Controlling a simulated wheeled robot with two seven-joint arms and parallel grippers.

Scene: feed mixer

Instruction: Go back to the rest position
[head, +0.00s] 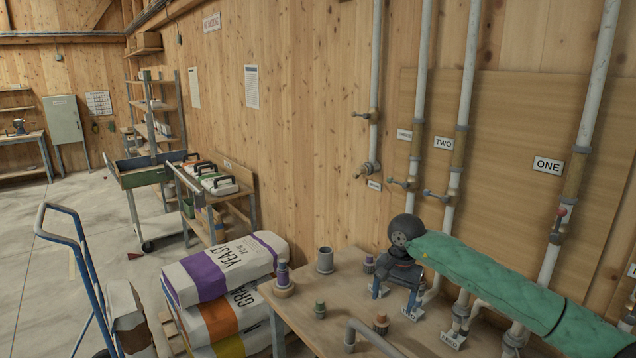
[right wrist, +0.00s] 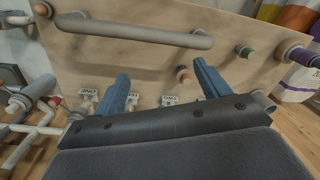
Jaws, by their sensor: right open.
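My right gripper (head: 395,300) is at the end of my green-sleeved right arm (head: 490,270), which reaches in from the right. Its two blue fingers are spread apart with nothing between them. They point down over the right part of the wooden bench (head: 345,285). In the right wrist view, the open gripper (right wrist: 161,72) hangs over the bench top, near small labelled plates at the pipes. I cannot tell from these views whether a finger touches anything. My left gripper does not show.
A grey bent pipe (head: 375,337) and several capped stubs stand on the bench. Upright pipes with valves, labelled ONE (head: 547,164) and TWO (head: 443,144), run along the wall. Feed sacks (head: 228,268) are stacked left of the bench, beside a blue hand truck (head: 85,265). Open floor lies further left.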

